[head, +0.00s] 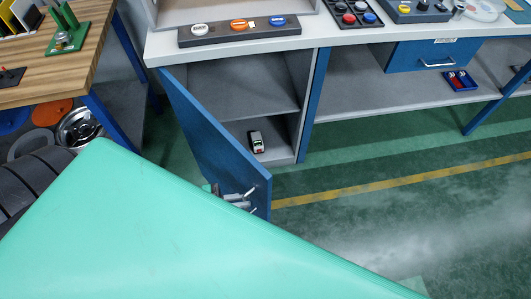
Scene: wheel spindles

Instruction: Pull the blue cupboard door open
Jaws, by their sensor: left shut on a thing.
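The blue cupboard door (213,140) stands swung out from the left side of the cupboard under the grey workbench. Its free edge points toward me, and the grey inside with a shelf shows. My left gripper (236,200) is at the door's lower free end, shut on the door handle (251,192). Most of my left arm and part of the door's lower side are hidden by the green surface in the foreground. My right gripper is not in view.
A small toy car (257,142) sits on the cupboard floor. A blue drawer (432,54) hangs under the bench at the right. The green floor (400,195) right of the door is clear.

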